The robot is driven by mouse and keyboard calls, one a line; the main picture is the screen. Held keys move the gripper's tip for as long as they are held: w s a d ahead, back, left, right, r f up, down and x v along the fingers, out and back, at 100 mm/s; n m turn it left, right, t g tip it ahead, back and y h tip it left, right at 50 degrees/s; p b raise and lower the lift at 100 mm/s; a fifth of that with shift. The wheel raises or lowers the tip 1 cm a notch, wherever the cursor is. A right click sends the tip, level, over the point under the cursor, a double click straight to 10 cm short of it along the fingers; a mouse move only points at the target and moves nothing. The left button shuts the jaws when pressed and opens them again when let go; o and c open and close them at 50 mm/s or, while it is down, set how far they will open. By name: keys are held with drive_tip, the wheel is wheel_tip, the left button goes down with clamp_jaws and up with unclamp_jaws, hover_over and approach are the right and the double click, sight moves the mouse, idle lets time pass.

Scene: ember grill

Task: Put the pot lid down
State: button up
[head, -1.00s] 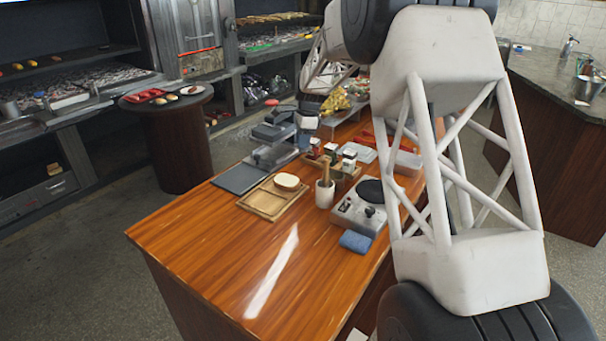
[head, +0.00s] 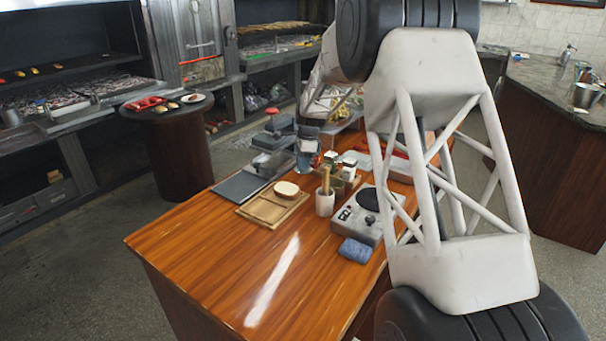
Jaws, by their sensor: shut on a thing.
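My gripper (head: 307,148) shows small and partly blurred in the head view, at the far end of my arm, over the back part of the wooden table. It points down and appears shut on the pot lid. The lid itself is too small and covered to make out clearly. A grey device with a red knob (head: 272,112) stands just left of my gripper. Small containers beside the gripper hide what is directly below it.
On the table (head: 200,255) are a dark slab (head: 239,186), a wooden board (head: 262,212) with a round bun, a mortar (head: 325,204), a burner (head: 360,217) and a blue cloth (head: 356,250). The table's front is clear. A round side table (head: 180,150) stands left.

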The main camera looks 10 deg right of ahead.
sight(303, 181)
drive_tip(key=shift+f, duration=2.4)
drive_tip(key=shift+f, duration=0.15)
drive_tip(key=o, duration=0.9)
drive_tip(key=shift+r, duration=0.2)
drive_tip(key=r, duration=0.4)
drive_tip(key=d+r, duration=0.1)
drive_tip(key=r, duration=0.6)
drive_tip(key=shift+d+r, duration=0.4)
drive_tip(key=shift+s+r, duration=0.1)
